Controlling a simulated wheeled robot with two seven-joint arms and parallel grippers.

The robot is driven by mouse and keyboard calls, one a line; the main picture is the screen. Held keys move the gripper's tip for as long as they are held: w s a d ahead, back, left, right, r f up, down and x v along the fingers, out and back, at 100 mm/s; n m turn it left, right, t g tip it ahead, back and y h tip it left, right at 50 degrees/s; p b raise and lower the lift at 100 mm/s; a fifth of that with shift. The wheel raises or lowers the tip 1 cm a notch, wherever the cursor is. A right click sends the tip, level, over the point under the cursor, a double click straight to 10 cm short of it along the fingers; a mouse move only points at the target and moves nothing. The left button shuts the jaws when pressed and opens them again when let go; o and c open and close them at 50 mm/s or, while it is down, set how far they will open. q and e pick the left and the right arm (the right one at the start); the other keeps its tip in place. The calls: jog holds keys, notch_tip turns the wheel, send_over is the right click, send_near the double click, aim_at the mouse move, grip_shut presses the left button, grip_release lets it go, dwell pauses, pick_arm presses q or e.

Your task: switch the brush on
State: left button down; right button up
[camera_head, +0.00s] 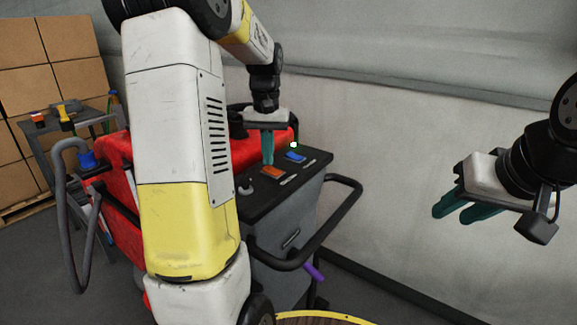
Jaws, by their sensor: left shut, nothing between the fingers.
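The floor scrubber has a red body (115,160) and a dark control panel (262,192) at its rear. On the panel are a blue switch (295,157) and an orange switch (271,172), each with a pale label strip beside it. A small lit green light (293,144) shows behind the blue switch. I cannot read which switch is for the brush. My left gripper (267,162) is shut and empty, fingers pointing down over the panel, just behind the orange switch. Whether it touches is unclear. My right gripper (455,212) is open and empty, off to the right by the wall.
A black handle bar (345,215) loops around the panel's rear. A grey hose (68,215) hangs at left. Behind stand a small table (85,117) with items and stacked cardboard boxes (30,75). My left arm hides much of the scrubber. A pale wall (400,130) borders the right.

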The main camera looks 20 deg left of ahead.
aim_at(269, 167)
pick_arm(q)
jog(key=shift+f, duration=0.6)
jog(key=shift+r, duration=3.5)
